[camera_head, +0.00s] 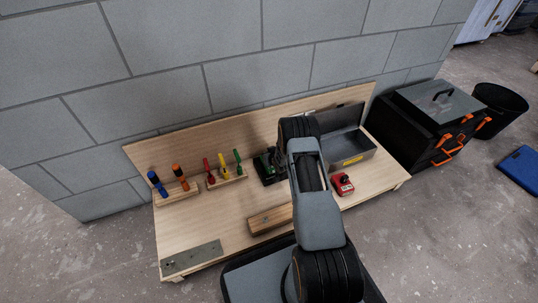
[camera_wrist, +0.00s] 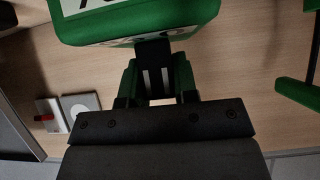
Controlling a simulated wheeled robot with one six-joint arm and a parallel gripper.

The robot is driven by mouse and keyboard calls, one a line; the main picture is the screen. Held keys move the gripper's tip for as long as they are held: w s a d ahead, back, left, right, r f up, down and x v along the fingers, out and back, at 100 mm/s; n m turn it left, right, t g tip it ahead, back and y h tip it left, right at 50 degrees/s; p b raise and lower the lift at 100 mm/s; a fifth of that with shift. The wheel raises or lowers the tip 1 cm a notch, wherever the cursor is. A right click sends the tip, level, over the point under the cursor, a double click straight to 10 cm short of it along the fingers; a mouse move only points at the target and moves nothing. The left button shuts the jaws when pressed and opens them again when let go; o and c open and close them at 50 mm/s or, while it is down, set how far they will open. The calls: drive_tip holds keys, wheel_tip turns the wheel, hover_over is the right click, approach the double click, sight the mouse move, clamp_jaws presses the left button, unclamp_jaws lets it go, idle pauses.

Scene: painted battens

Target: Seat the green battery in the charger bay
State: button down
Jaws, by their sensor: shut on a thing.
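The green battery (camera_wrist: 140,25) is a green block with a white label, close up at the top of the wrist view. My gripper (camera_wrist: 156,88) is shut on it; the battery hides the fingertips. In the head view my arm covers the gripper.
The wooden bench (camera_head: 205,232) has a back board. Tool racks (camera_head: 178,193) with coloured handles stand left. A wooden block (camera_head: 268,219) lies in front, a metal plate (camera_head: 191,257) at front left. A red battery-like item (camera_head: 342,184) and an open metal tray (camera_head: 348,152) are right.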

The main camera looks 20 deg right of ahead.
drive_tip(key=shift+f, duration=0.85)
drive_tip(key=c, duration=0.8)
unclamp_jaws()
drive_tip(key=shift+s, duration=0.1)
drive_tip(key=shift+s+r+p, duration=0.2)
drive_tip(key=shift+r+p, duration=0.1)
drive_tip(key=p+v, duration=0.6)
drive_tip(key=v, duration=0.7)
